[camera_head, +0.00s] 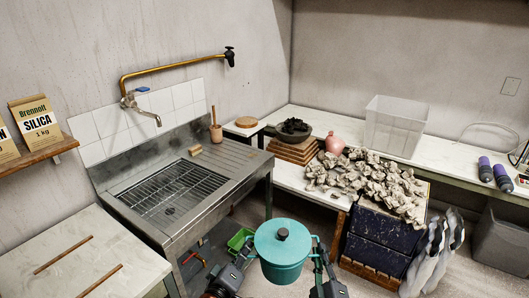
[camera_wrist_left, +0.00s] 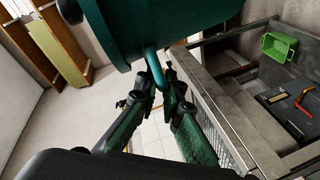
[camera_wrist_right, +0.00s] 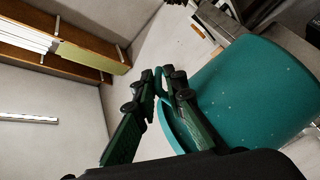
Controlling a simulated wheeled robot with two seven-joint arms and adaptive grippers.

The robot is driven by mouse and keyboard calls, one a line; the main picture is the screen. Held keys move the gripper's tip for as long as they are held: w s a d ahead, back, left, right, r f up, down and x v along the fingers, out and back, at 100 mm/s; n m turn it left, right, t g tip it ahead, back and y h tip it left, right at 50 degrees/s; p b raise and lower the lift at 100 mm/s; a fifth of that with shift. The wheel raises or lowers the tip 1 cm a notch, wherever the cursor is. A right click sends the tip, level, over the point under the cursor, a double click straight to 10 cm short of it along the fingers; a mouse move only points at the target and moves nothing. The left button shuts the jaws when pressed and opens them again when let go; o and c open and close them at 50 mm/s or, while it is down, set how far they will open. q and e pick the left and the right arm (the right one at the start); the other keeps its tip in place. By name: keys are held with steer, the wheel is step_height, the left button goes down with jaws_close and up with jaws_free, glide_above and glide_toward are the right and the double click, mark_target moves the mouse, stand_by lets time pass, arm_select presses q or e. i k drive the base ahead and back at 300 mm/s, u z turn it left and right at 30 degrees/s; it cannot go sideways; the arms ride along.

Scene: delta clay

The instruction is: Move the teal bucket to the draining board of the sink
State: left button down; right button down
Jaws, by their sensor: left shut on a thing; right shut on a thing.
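The teal bucket (camera_head: 281,262) has a flat teal lid with a dark knob and is held upright in front of me, off the sink. My left gripper (camera_head: 252,257) is shut on its left handle loop, seen in the left wrist view (camera_wrist_left: 165,88). My right gripper (camera_head: 318,250) is shut on the right handle loop, and the bucket's side fills the right of the right wrist view (camera_wrist_right: 245,95). The metal sink (camera_head: 172,192) stands left of the bucket, with a wire rack in its basin. Its ribbed draining board (camera_head: 228,163) is at the sink's right end.
A green tub (camera_head: 240,240) is below the sink. Dark crates with clay lumps (camera_head: 370,185) stand right.

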mark_target(229, 155)
steer(key=z, duration=0.45)
steer(key=i, duration=0.9)
steer(key=z, duration=0.3)
steer(key=i, duration=1.8)
steer(key=u, duration=1.1)
steer(key=i, duration=0.45)
steer(key=u, duration=0.9)
steer(key=i, duration=0.4)
steer(key=u, duration=0.3)
